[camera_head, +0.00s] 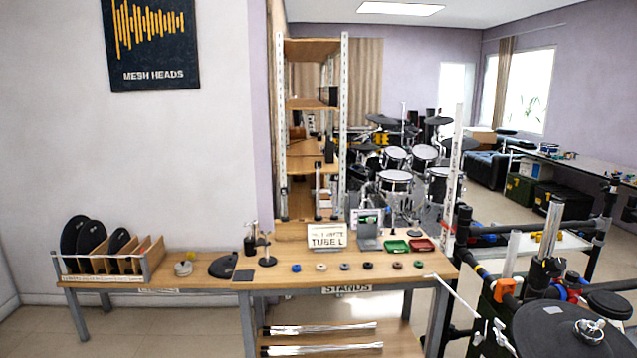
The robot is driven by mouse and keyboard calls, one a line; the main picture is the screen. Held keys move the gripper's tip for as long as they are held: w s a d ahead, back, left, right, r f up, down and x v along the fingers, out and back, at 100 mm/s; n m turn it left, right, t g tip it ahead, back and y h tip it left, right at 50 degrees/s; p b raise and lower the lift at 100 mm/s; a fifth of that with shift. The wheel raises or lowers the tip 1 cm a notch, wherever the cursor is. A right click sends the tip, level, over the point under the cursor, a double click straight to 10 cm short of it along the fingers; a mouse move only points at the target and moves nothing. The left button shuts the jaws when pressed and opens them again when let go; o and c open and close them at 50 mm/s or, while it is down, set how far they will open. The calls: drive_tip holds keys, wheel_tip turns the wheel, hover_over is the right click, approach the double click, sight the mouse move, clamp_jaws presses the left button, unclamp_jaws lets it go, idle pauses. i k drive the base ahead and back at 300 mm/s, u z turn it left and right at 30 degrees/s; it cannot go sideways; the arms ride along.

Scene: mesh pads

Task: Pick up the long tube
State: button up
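Two long silvery tubes or tube bundles lie lengthwise on the lower shelf of the wooden workbench: a rear one (320,329) and a front one (322,348). I cannot tell whether each is a single tube. A small sign (327,238) reading "TUBE L" stands at the back of the bench top. Upright silvery tubes also show at the right, a shorter pale one (512,254) and a shiny one (549,238), on a black rack. My gripper is not in view.
The bench top (300,282) holds a row of small round parts, a green tray (396,246) and a red tray (422,244). A rack of black discs (90,240) stands at the left. A black drum rack and pads (570,330) crowd the right.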

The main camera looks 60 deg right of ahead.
sight(317, 165)
drive_tip(key=u, duration=0.55)
drive_tip(key=k, duration=0.2)
drive_tip(key=z, duration=2.4)
drive_tip(key=i, duration=1.6)
drive_tip(key=z, duration=0.1)
